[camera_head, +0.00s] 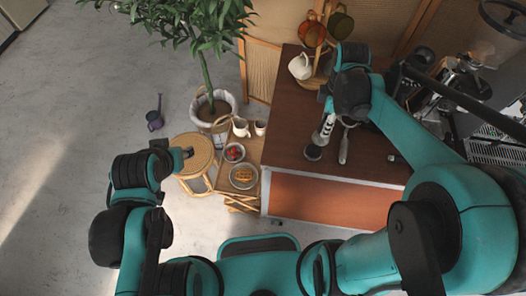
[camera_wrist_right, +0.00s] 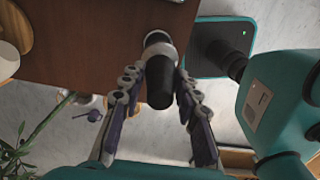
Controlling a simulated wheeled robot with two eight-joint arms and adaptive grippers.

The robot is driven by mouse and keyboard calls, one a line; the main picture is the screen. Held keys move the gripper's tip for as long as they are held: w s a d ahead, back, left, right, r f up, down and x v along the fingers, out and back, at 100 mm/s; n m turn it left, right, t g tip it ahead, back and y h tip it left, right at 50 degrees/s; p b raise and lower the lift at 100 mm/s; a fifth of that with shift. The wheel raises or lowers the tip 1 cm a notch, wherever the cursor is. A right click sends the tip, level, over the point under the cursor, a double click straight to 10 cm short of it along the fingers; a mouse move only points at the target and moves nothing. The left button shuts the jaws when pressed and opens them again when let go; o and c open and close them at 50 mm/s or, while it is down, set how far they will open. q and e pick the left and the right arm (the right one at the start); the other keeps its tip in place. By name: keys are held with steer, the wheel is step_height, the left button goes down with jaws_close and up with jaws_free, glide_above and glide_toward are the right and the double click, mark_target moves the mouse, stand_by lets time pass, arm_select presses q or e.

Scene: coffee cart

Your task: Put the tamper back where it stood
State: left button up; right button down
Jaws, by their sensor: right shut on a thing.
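The tamper (camera_wrist_right: 160,84) has a black handle with a pale, silvery collar and a dark far end. It sits between the two fingers of my right gripper (camera_wrist_right: 158,80), which is shut on it. In the head view my right gripper (camera_head: 332,137) is above the brown counter (camera_head: 285,150), left of the coffee machine. A dark round thing (camera_head: 312,153) shows by its fingers; I cannot tell whether it is part of the tamper. Any contact with the counter is unclear.
A mug stand (camera_head: 318,62) and a white jug (camera_head: 300,66) are at the counter's back. The coffee machine (camera_head: 462,85) stands right. A round stool (camera_head: 196,155), a potted plant (camera_head: 213,106) and a low wooden table with a pastry plate (camera_head: 243,176) are left. The counter's front left looks clear.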

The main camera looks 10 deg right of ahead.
steer(key=shift+a+f, duration=0.25)
steer(key=shift+f, duration=0.15)
steer(key=shift+w+a+f+b, duration=0.6)
steer(key=shift+a+f+b, duration=0.05)
steer(key=shift+a+f, duration=1.05)
steer(key=shift+w+a+f+b, duration=0.65)
steer(key=shift+a+f, duration=0.95)
steer(key=shift+f, duration=0.25)
steer(key=shift+w+a+f+b, duration=0.55)
steer(key=shift+a+f+b, duration=0.1)
steer(key=shift+a+f, duration=1.05)
steer(key=shift+f, duration=0.15)
steer(key=c, duration=1.1)
jaws_free()
